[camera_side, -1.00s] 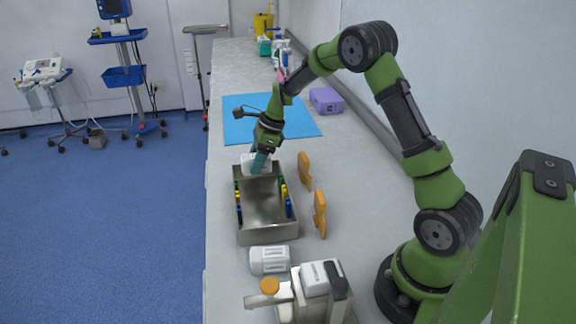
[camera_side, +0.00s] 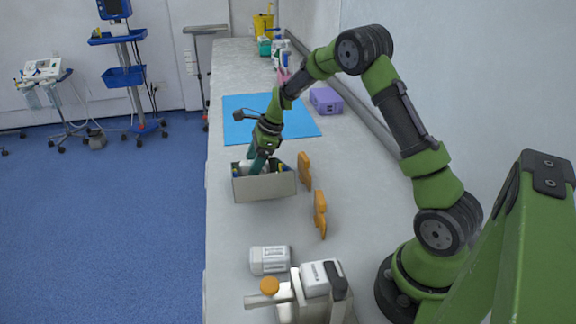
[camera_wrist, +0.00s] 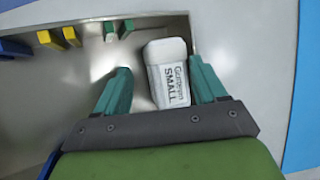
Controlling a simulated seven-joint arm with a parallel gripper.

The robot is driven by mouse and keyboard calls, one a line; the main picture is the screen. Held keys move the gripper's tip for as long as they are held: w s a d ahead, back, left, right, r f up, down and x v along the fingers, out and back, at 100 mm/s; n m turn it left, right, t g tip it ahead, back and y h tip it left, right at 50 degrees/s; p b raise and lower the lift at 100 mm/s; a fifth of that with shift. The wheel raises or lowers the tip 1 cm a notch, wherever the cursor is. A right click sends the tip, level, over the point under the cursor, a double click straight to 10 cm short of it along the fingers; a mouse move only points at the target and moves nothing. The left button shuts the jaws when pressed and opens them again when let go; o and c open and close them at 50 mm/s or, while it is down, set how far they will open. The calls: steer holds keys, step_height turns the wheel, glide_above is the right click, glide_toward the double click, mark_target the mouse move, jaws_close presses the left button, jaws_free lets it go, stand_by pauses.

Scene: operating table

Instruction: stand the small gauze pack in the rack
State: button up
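The small gauze pack (camera_wrist: 168,72) is a white block marked SMALL, seen in the wrist view inside a metal tray. My gripper (camera_wrist: 158,68) has its teal fingers apart on either side of it. The pack is close to the right finger; a gap shows at the left finger. The metal tray (camera_side: 264,188) has yellow, green and blue pegs along its walls and seems to be the rack. In the side view my gripper (camera_side: 257,167) reaches down into it, and a white block beside the fingers is partly hidden.
Two orange upright pieces (camera_side: 320,213) stand right of the tray. A white labelled container (camera_side: 269,260) lies in front, near a metal device (camera_side: 310,290). A blue mat (camera_side: 300,122) and a purple box (camera_side: 325,100) are behind. The bench between tray and container is clear.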

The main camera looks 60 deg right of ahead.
steer(key=shift+o, duration=0.8)
steer(key=f, duration=0.1)
steer(key=s+a+f, duration=0.1)
steer(key=f, duration=0.1)
steer(key=shift+s+a+g, duration=0.3)
steer(key=shift+s+g, duration=0.05)
steer(key=shift+g, duration=0.05)
steer(key=shift+r, duration=0.15)
steer(key=w+d+v, duration=0.1)
steer(key=v, duration=1.8)
steer(key=shift+t, duration=0.4)
steer(key=shift+d, duration=0.1)
steer(key=s+a+r+n+t, duration=0.1)
steer(key=s+a+r+n, duration=0.1)
steer(key=s+a+n, duration=0.7)
steer(key=s+a+r+n+t, duration=0.2)
steer(key=s+a+n, duration=0.8)
steer(key=s+n, duration=0.2)
steer(key=shift+s+n+h, duration=0.2)
steer(key=shift+n+h, duration=0.2)
steer(key=shift+n, duration=0.5)
